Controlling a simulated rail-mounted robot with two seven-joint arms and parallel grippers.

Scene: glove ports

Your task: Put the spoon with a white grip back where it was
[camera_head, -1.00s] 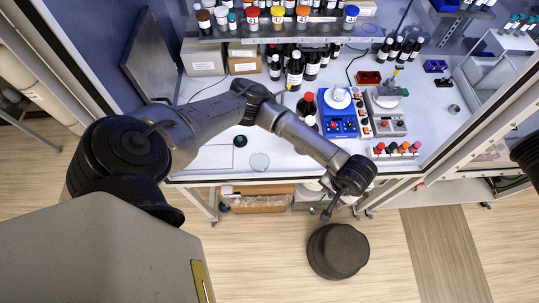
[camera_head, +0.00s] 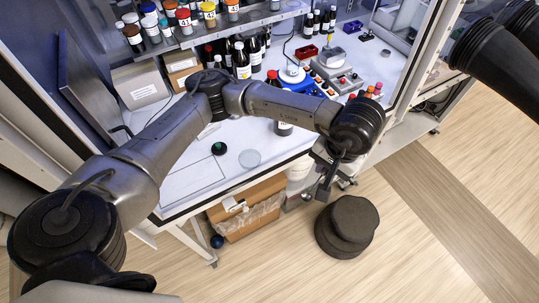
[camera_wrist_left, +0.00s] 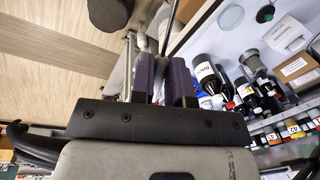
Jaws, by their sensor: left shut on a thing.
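My left gripper (camera_head: 322,188) hangs outside the bench, in front of its front edge and above the floor, close to a dark round stool (camera_head: 347,222). Its two fingers are close together in the left wrist view (camera_wrist_left: 164,70). They are shut on the spoon, whose thin shaft (camera_wrist_left: 171,25) sticks out between them. A small round silvery end (camera_head: 306,196), probably the spoon's bowl, shows beside the fingers in the head view. The white grip cannot be made out. My right gripper is out of view; only dark parts of that arm show at upper right.
The white worktop (camera_head: 190,180) has clear room at its front left, around a round glass dish (camera_head: 249,158) and a dark bottle cap (camera_head: 219,148). Bottles, a blue stirrer (camera_head: 292,76) and coloured vials crowd farther back. A bottle shelf (camera_head: 215,37) overhangs the rear.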

